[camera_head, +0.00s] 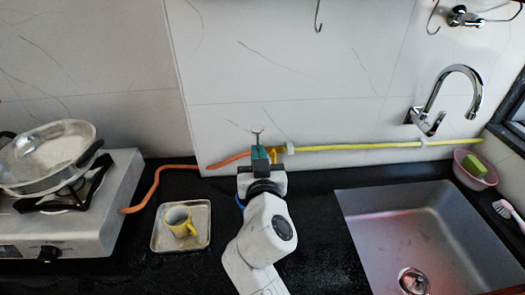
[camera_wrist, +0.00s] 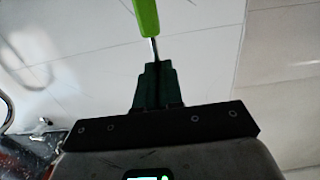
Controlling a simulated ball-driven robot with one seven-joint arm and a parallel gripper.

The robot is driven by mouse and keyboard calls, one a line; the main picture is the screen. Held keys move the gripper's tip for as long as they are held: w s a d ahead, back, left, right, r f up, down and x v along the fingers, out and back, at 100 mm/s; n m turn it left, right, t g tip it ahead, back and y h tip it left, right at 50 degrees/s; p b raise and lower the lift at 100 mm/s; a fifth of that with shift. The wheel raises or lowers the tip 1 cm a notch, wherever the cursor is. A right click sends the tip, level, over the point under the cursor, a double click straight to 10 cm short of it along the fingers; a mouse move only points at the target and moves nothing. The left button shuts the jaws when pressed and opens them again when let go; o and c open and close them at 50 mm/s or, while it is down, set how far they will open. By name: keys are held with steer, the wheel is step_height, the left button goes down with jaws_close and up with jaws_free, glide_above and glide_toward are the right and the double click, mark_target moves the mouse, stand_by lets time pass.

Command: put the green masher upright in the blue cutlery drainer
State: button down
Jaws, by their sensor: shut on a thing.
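My gripper (camera_head: 262,153) is raised in front of the back wall, with its dark green fingers shut on the green masher. In the wrist view the fingers (camera_wrist: 158,85) close around its thin metal shaft, and its bright green handle (camera_wrist: 146,18) extends beyond them. In the head view the masher's pale metal end (camera_head: 257,130) sticks up above the fingers; its handle is hidden there. A small blue edge (camera_head: 240,203) shows beside my wrist and seems to be the blue cutlery drainer, mostly hidden by my arm. I cannot tell whether the masher touches it.
A stove (camera_head: 70,215) with a pan (camera_head: 48,152) stands left. Orange (camera_head: 150,190) and yellow (camera_head: 370,146) hoses run along the wall.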

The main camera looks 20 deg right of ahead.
step_height(320, 180, down, 10)
steer(key=b, duration=1)
steer(key=shift+r, duration=0.15)
steer(key=c, duration=1.2)
jaws_free()
steer(key=b+v, duration=0.2)
steer(key=v, duration=0.9)
steer(key=shift+b, duration=0.35)
steer(key=shift+d+r, duration=0.1)
